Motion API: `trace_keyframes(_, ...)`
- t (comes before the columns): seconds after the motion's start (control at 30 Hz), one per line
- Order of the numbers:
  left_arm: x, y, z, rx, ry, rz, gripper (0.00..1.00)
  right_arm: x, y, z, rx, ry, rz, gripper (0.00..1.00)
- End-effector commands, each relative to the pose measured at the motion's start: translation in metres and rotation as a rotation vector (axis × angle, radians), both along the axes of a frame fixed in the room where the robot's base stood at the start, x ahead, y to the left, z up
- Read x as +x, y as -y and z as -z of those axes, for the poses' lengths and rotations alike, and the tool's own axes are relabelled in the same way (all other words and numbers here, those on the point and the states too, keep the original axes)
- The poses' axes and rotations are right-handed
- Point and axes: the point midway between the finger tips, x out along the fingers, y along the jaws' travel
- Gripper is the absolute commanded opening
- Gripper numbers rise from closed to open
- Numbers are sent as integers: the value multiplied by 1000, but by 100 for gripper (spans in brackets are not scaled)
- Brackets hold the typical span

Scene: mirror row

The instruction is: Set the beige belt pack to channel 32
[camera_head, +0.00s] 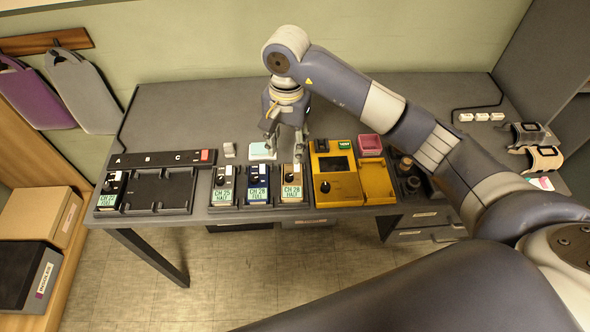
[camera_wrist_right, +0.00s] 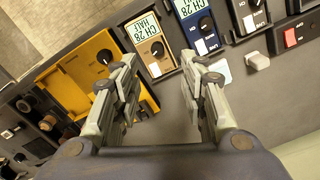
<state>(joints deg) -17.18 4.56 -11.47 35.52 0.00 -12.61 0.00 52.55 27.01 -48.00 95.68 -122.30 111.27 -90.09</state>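The beige belt pack (camera_head: 292,184) stands in the row near the table's front edge, right of the blue pack. Its display reads CH 28 HALF, and a black knob is above the display. It also shows in the right wrist view (camera_wrist_right: 155,50), with its knob and a white button visible. My right gripper (camera_head: 286,146) is just behind and above the beige pack in the head view. In the right wrist view its fingers (camera_wrist_right: 161,60) are spread apart with nothing between them, and the beige pack lies just beyond the tips. My left gripper is not in view.
Beside the beige pack stand a blue pack (camera_head: 258,187) reading CH 28 and a grey pack (camera_head: 223,187) reading CH 25. A yellow unit (camera_head: 336,187) with a dark knob is close on the right. A black charger tray (camera_head: 157,202) is at left. The table's back is clear.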

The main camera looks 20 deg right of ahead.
Motion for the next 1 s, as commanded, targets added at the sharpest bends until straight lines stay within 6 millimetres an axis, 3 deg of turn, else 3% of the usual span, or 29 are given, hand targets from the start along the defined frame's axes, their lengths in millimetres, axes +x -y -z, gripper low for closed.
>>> trace_keyframes(0.23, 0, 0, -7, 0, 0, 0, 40, -1, 4, 19, -24, -4, 5, 39)
trace_keyframes(0.7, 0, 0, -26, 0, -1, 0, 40, -1, 4, 98, -22, -3, 5, 39)
trace_keyframes(1.0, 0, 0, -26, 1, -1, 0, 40, 0, 4, 108, -22, 1, 3, 39)
